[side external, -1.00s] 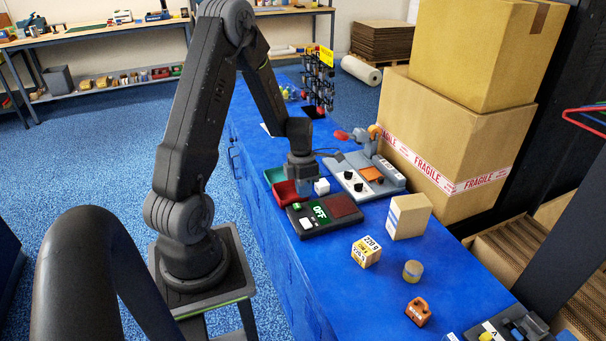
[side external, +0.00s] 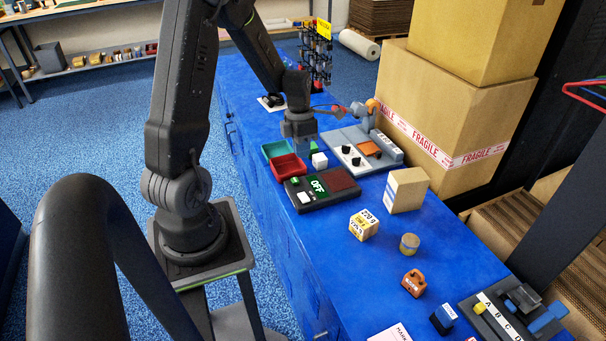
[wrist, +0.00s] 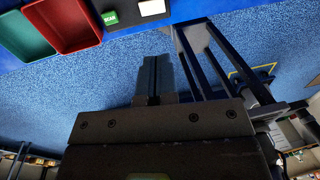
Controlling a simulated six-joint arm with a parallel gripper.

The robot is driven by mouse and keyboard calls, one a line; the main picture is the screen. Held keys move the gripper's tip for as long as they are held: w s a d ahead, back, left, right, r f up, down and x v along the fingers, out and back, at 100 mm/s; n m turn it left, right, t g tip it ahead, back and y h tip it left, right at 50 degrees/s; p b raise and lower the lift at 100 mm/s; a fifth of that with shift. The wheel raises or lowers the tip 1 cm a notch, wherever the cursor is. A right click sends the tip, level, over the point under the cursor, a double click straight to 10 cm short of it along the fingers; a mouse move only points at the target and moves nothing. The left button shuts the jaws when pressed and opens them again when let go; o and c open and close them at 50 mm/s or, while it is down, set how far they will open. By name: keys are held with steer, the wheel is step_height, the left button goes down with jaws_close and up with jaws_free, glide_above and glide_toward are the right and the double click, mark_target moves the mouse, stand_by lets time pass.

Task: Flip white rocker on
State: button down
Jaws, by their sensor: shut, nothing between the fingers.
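The white rocker (side external: 305,198) sits on a dark panel (side external: 330,203) beside a green button and a green display reading OFF (side external: 318,187). In the wrist view the white rocker (wrist: 151,7) is at the top edge, right of the green SCAN button (wrist: 110,18). I cannot tell which way the rocker is tilted. My gripper (wrist: 153,78) is shut and empty, its fingers together over the floor in that view. In the side view my gripper (side external: 300,145) is above the table behind the panel, near the trays, apart from the rocker; its fingertips are hard to make out.
A red tray (side external: 288,168) and a green tray (side external: 275,149) sit left of a white cube (side external: 319,160). A grey panel (side external: 385,150) with knobs is behind right. A tan box (side external: 407,190) stands to the right. Blue table in front is partly clear.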

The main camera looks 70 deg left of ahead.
mark_target(303, 196)
steer(key=shift+f, duration=0.1)
steer(key=f, duration=0.4)
steer(key=d+f, duration=0.1)
steer(key=f, duration=0.4)
steer(key=d+f, duration=0.1)
steer(key=f, duration=0.3)
steer(key=shift+f, duration=0.35)
steer(key=shift+f, duration=0.3)
steer(key=shift+a+r, duration=0.25)
steer(key=shift+a, duration=0.55)
